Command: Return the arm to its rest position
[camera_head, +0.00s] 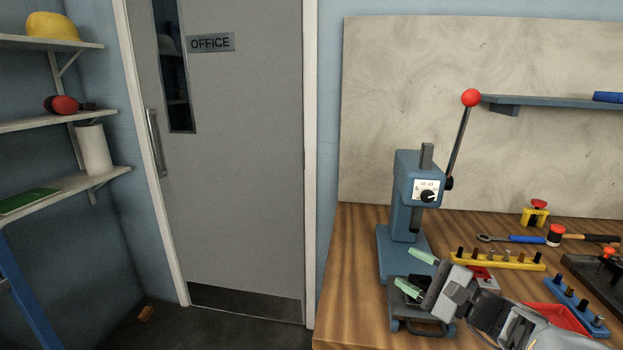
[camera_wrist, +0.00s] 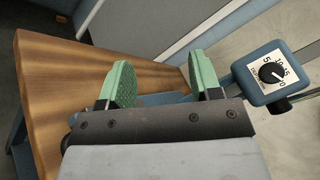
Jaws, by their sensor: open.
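My gripper (camera_head: 416,274) is in front of the blue press (camera_head: 403,215) on the wooden bench (camera_head: 350,270), with its green fingertips pointing left. In the wrist view my gripper (camera_wrist: 166,82) has its two green fingers apart, with nothing between them. The press dial (camera_wrist: 273,72) shows at the right of the wrist view. A small dark holder with a handle (camera_head: 425,328) sits below the fingers at the bench's front; my gripper partly hides it. My arm comes in from the lower right.
The press lever with its red knob (camera_head: 471,97) rises behind my gripper. A yellow socket rail (camera_head: 500,260), a blue socket rail (camera_head: 577,308), a red tray (camera_head: 556,318) and a ratchet (camera_head: 510,239) crowd the bench on the right. The floor by the office door (camera_head: 240,130) looks mostly clear.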

